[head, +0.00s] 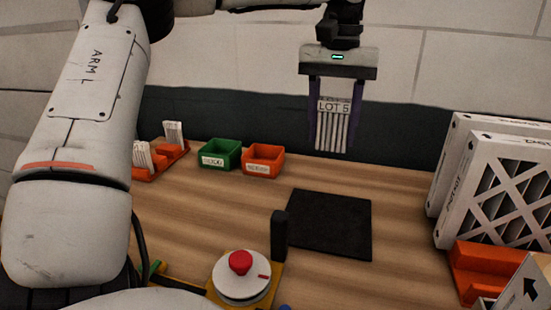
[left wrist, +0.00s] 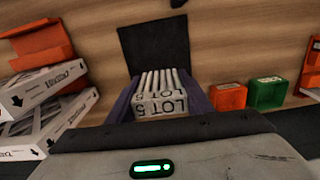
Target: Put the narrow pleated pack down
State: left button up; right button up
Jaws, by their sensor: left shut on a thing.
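My left gripper (head: 334,112) is shut on the narrow pleated pack (head: 331,132), a white pleated block with a "LOT 5" label. It holds the pack upright in the air, above the back of the table. The pack also shows between the fingers in the left wrist view (left wrist: 160,103), with the pleats pointing away from the gripper. A black square mat (head: 330,222) lies on the table below the pack and nearer the head camera; it shows past the pack in the left wrist view (left wrist: 153,46). My right gripper is not in view.
Green (head: 220,153) and orange (head: 263,160) bins stand at the back. An orange rack (head: 176,160) holds small white packs at left. Large boxed filters (head: 495,190) and an orange holder (head: 475,272) stand at right. A red button (head: 240,262) is in front.

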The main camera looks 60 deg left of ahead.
pick_arm(q)
jog(key=s+a+f+m+p, duration=0.1)
jog(key=a+f+m, duration=0.3)
jog(key=a+m, duration=1.15)
jog(key=a+f+m, duration=0.4)
jog(key=a+m, duration=0.6)
jog(key=m, duration=1)
notch_tip(320, 180, down, 5)
jog(key=shift+d+b, duration=0.1)
jog(key=shift+b, duration=0.4)
jog(key=shift+f, duration=2.15)
